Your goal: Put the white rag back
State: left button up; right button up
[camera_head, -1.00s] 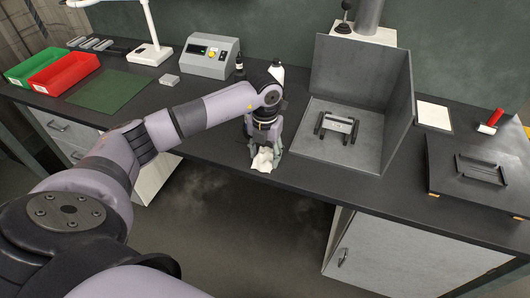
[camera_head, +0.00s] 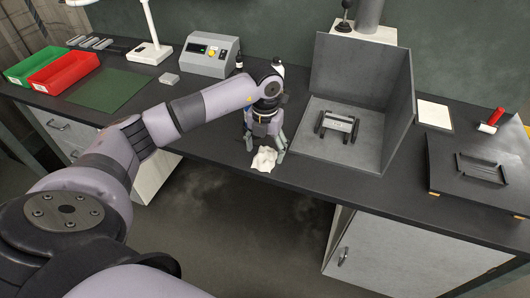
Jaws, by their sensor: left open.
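The white rag (camera_head: 264,160) lies crumpled on the dark bench top, close to the front edge and left of the grey open-sided booth. My left gripper (camera_head: 264,148) points down over the rag. Its fingers are open, one at each side of the rag's far part. I cannot tell whether they touch it. My right gripper is not in view.
The grey booth (camera_head: 360,62) with a small metal fixture (camera_head: 338,126) stands right of the rag. Bottles (camera_head: 277,70) stand behind my left gripper. A control box (camera_head: 208,54), red bin (camera_head: 64,72) and green bin (camera_head: 37,64) are further left. A dark plate (camera_head: 505,152) lies right.

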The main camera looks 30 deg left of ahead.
aim_at(265, 152)
pick_arm(q)
notch_tip(265, 152, up, 10)
jog(key=b, duration=0.1)
jog(key=shift+r+b, duration=0.15)
jog(key=shift+b, duration=0.2)
